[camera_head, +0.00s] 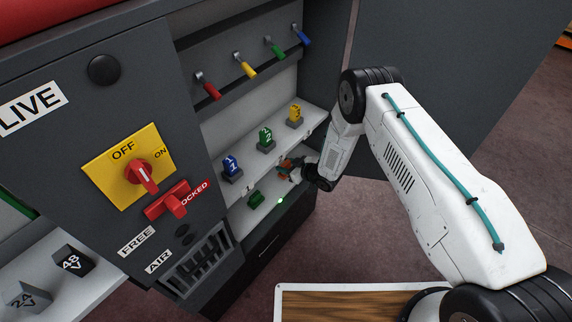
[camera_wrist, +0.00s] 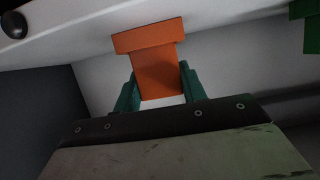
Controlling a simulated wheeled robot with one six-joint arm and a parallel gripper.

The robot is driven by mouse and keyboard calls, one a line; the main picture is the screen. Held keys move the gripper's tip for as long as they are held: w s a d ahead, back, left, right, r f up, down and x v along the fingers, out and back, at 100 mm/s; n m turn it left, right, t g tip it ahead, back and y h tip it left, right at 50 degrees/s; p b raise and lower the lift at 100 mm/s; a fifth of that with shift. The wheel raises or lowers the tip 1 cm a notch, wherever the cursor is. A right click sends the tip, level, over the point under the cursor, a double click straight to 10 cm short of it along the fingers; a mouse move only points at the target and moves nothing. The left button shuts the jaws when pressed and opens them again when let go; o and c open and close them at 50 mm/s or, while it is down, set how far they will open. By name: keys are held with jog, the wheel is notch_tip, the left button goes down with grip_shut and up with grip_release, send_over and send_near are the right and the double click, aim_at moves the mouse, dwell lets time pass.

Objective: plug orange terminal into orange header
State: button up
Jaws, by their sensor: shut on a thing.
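My gripper (camera_head: 294,172) reaches into the open cabinet at its lower shelf. In the wrist view its two teal fingers (camera_wrist: 158,88) are shut on an orange block, taken as the orange terminal (camera_wrist: 150,62). The block is T-shaped, with a wider bar at its far end, close to the pale shelf surface. A small part of the orange terminal (camera_head: 285,163) shows in the head view, mostly hidden by my gripper. I cannot make out a separate orange header, nor tell whether the terminal touches one.
A green block (camera_head: 256,197) sits on the lower shelf, left of my gripper; a green block (camera_wrist: 312,30) shows at the wrist view's right edge. Blue (camera_head: 231,166), green (camera_head: 265,139) and yellow (camera_head: 295,115) numbered pieces stand above. The cabinet door (camera_head: 440,70) hangs open on the right.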

jog(key=shift+f, duration=0.65)
jog(key=o, duration=1.1)
jog(key=shift+c, duration=0.2)
jog(key=v, duration=0.7)
jog(key=shift+s+d, duration=0.25)
jog(key=shift+d, duration=0.05)
jog(key=shift+r, duration=0.1)
